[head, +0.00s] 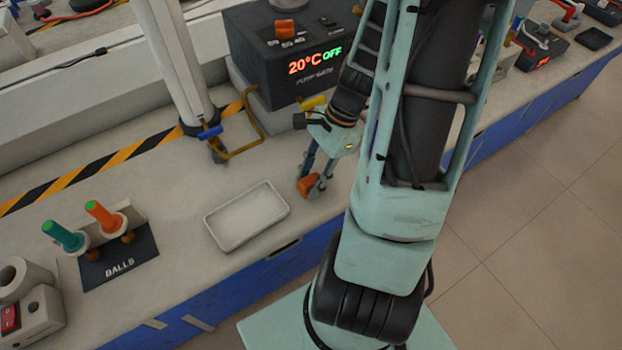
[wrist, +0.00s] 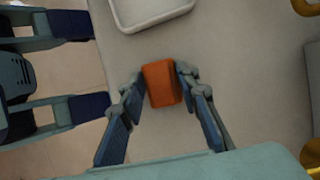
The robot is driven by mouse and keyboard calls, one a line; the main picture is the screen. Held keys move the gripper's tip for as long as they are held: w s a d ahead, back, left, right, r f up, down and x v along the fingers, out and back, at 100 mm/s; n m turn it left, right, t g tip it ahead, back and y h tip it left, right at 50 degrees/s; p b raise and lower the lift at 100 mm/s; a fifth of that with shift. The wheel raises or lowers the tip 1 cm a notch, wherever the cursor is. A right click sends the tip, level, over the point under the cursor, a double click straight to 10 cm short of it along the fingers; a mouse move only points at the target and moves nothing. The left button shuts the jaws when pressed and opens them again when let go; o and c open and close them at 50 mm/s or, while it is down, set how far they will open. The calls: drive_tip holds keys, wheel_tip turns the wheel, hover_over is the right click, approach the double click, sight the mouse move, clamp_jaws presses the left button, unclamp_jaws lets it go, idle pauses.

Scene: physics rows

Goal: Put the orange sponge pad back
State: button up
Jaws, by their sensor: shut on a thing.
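The orange sponge pad (wrist: 162,84) is a small block held between the two fingers of my gripper (wrist: 161,85) in the wrist view. In the head view my gripper (head: 312,186) points down over the bench, with the orange pad (head: 306,186) at its fingertips. I cannot tell whether the pad touches the bench top. A shallow white tray (head: 211,233) lies just left of the pad in the head view. Its near edge shows at the top of the wrist view (wrist: 154,23). The tray looks empty.
A dark box with a "20°C OFF" display (head: 285,58) stands behind my gripper. A pale post (head: 176,70) and a yellow bent handle (head: 247,139) stand behind the tray. The "BALLS" plate (head: 122,262) with teal and orange handles is at left. Bare bench surrounds the tray.

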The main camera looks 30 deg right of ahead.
drive_tip(key=shift+f, duration=0.1)
drive_tip(key=o, duration=1.1)
drive_tip(key=p+v, duration=0.1)
drive_tip(key=v, duration=1.1)
drive_tip(key=shift+p, duration=0.3)
drive_tip(key=shift+a, duration=0.1)
